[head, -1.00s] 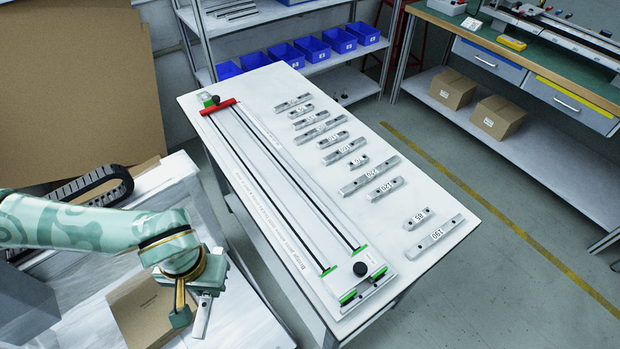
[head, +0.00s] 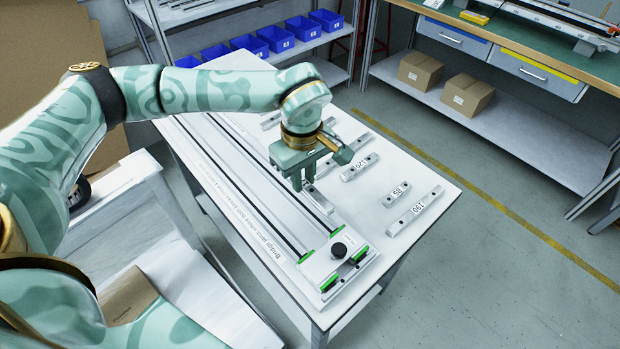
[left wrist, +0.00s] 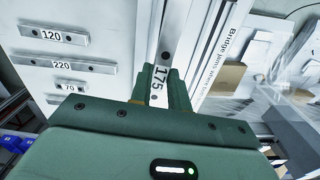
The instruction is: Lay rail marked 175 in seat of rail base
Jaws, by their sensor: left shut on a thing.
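My left gripper (head: 303,178) is over the table, pointing down, above the right side of the rail base (head: 270,240). It is shut on the rail marked 175 (left wrist: 160,76), whose label and bar show between the fingers in the left wrist view. The rail base is long and pale, with dark lengthwise strips, green end pieces and a black knob (head: 338,249) at its near end. My arm hides its far end. The base also shows to the right of the held rail in the left wrist view (left wrist: 222,50). I cannot tell whether the rail touches the base. My right gripper is out of view.
Loose rails lie right of the base, marked 120 (head: 360,167), 85 (head: 396,195) and 190 (head: 415,211). Rails marked 220 (left wrist: 65,65) and 70 (left wrist: 70,87) show in the left wrist view. Blue bins (head: 276,39) stand on a shelf behind.

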